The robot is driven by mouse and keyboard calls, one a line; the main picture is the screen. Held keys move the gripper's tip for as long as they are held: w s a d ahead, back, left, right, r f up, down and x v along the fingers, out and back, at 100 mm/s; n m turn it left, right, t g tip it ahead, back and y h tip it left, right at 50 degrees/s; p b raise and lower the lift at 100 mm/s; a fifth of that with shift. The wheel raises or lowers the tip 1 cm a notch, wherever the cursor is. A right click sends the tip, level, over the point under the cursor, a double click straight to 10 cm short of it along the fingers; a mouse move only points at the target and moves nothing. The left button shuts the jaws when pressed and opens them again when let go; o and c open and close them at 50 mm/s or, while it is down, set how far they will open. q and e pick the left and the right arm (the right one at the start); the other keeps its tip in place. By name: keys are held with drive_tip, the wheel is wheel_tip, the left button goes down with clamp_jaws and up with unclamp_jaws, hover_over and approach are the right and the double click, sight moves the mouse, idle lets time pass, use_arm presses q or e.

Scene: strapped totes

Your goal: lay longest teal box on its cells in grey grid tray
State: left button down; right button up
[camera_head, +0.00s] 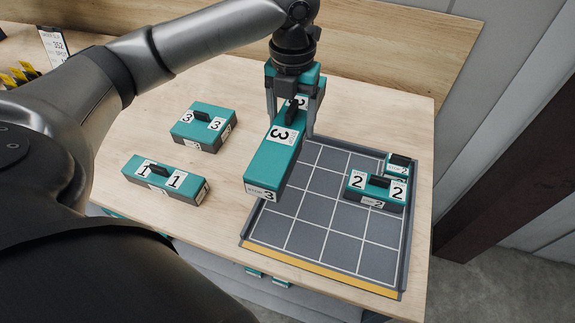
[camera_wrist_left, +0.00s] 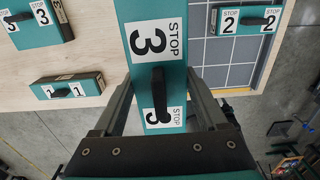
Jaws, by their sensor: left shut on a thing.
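The longest teal box (camera_head: 272,165), with white labels marked 3, is in my left gripper (camera_head: 293,110). The gripper is shut on the black handle on its top. The box hangs over the left part of the grey grid tray (camera_head: 348,250), appearing above its surface. In the left wrist view the same box (camera_wrist_left: 158,75) runs lengthwise between the fingers. The tray has white-lined cells and a yellow front edge. Its front cells are bare. My right gripper is not in view.
A teal box marked 2 (camera_head: 374,191) lies in the tray at the right, with a smaller box (camera_head: 397,164) behind it. Another box marked 3 (camera_head: 203,127) and a box marked 1 (camera_head: 165,180) lie on the wooden table (camera_head: 222,222) left of the tray.

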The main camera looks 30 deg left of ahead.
use_arm(q)
wheel_tip(320, 180, down, 14)
drive_tip(key=shift+r+b, duration=0.1)
drive_tip(key=shift+b, duration=0.8)
drive_tip(key=shift+f+b, duration=0.3)
drive_tip(key=shift+f, duration=1.6)
drive_tip(key=shift+f, duration=0.15)
drive_tip(key=shift+c, duration=1)
unclamp_jaws()
wheel_tip(320, 180, up, 12)
drive_tip(key=p, duration=0.1)
drive_tip(key=shift+p, duration=0.35)
